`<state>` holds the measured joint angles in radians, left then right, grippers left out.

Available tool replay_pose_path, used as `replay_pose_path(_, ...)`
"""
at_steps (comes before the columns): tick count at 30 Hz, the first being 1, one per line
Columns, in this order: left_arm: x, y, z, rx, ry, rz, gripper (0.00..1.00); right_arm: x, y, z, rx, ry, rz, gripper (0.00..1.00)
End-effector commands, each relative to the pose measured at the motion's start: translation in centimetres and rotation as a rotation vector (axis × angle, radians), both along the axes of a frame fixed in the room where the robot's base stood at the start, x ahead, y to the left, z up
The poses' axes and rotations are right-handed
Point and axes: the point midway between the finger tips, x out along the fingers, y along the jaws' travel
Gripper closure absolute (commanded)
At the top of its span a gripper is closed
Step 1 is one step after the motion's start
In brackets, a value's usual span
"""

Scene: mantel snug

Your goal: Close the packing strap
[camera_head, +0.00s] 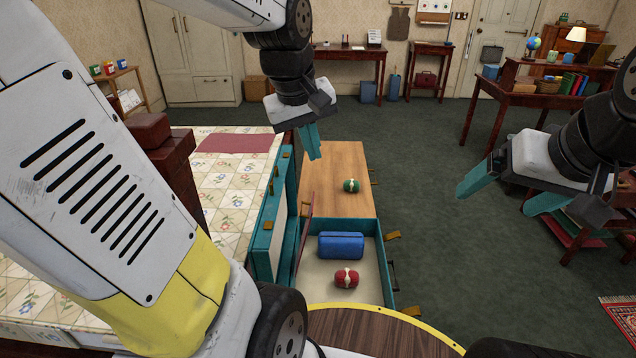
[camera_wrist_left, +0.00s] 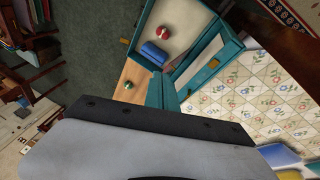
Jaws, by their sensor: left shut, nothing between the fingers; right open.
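The teal case (camera_head: 383,262) stands open, its lid (camera_head: 268,225) tilted up on the left side. It holds a blue pouch (camera_head: 341,245) and a red bundle (camera_head: 347,278) with a pale band. A thin reddish strip (camera_head: 305,232) rises at the case's left edge; I cannot tell if it is the packing strap. The case also shows in the left wrist view (camera_wrist_left: 150,12). My left gripper (camera_head: 312,145) is shut and empty, above the wooden surface behind the case. My right gripper (camera_head: 496,203) is open and empty, over the floor right of the case.
A green bundle (camera_head: 351,186) lies on the wooden surface (camera_head: 335,160) behind the case. A flowered cloth (camera_head: 225,180) with a red mat (camera_head: 235,143) lies to the left. Open carpet (camera_head: 430,230) is to the right. A desk with books (camera_head: 569,83) stands at the back right.

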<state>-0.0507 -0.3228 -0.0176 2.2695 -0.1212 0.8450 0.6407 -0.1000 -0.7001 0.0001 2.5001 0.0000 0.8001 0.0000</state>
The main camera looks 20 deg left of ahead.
Motion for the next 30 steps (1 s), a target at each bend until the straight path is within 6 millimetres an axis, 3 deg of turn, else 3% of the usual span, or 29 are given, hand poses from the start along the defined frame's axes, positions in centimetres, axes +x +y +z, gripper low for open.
replay_pose_path(8,5.7,2.4,-3.4,-0.038,0.142,0.370,1.00,0.0,0.0,0.0,0.000,0.000,0.000,0.10)
replay_pose_path(12,9.7,4.5,-7.2,-0.041,0.225,0.675,1.00,0.0,0.0,0.0,0.000,0.000,0.000,0.10)
replay_pose_path(18,13.8,7.1,-13.0,-0.016,0.287,1.058,1.00,0.0,0.0,0.0,0.000,0.000,0.000,0.10)
replay_pose_path(24,15.4,8.4,-16.1,0.003,0.294,1.244,1.00,0.0,0.0,0.0,0.000,0.000,0.000,0.10)
replay_pose_path(30,15.4,8.8,-18.0,0.006,0.295,1.269,1.00,0.0,0.0,0.0,0.000,0.000,0.000,0.10)
